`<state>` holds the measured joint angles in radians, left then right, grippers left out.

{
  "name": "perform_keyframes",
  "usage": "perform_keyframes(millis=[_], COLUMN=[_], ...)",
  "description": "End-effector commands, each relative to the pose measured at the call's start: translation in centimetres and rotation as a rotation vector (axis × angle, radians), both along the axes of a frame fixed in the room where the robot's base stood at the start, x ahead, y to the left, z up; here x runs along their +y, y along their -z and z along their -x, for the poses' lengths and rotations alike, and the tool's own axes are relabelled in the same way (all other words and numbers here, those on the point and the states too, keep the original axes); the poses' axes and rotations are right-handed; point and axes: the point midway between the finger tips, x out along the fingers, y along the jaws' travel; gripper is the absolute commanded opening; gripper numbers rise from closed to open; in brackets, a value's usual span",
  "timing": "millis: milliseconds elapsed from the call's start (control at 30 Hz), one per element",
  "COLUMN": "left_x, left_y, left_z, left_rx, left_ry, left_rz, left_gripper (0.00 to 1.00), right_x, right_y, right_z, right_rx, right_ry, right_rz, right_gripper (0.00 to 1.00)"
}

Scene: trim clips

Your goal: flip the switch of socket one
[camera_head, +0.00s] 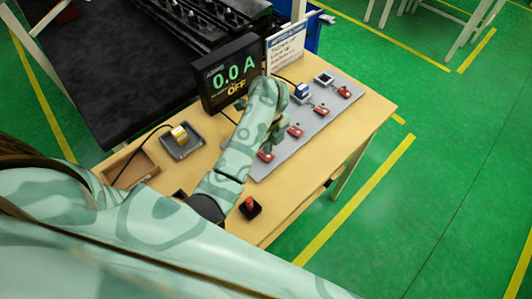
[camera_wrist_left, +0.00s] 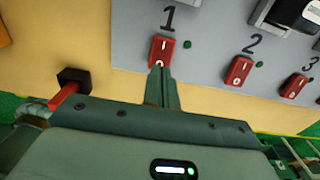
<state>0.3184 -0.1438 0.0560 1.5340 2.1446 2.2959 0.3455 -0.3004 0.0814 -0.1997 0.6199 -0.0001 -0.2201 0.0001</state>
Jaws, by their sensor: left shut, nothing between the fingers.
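The red rocker switch of socket one (camera_wrist_left: 158,50) sits under the printed "1" on the grey panel (camera_wrist_left: 215,20), marked I at its upper end and O at its lower end in the left wrist view. In the head view the same switch (camera_head: 265,156) is the nearest red one on the panel. My left gripper (camera_wrist_left: 160,72) is shut and empty. Its fingertips are at the switch's lower, O end and partly cover it; I cannot tell whether they touch. In the head view my left arm hides much of the gripper and socket one. My right gripper is not in view.
Switch 2 (camera_wrist_left: 239,71) and switch 3 (camera_wrist_left: 293,85) lie to the right. A black box with a red lever (camera_wrist_left: 68,92) stands left of the fingers. The display (camera_head: 230,75) reads 0.0 A, OFF.

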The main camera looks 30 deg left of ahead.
Motion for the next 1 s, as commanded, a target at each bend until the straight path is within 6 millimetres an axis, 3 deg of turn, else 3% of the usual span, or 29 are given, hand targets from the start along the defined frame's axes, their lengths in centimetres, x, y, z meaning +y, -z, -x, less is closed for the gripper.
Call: perform_keyframes(millis=[1000], left_x=[0.0], left_y=[1.2], left_z=[0.0], left_rx=[0.0], left_ry=[0.0], left_rz=[0.0], left_gripper=[0.0], right_x=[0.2], right_y=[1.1], right_z=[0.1], right_rx=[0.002], right_ry=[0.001], right_rz=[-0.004], right_gripper=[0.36])
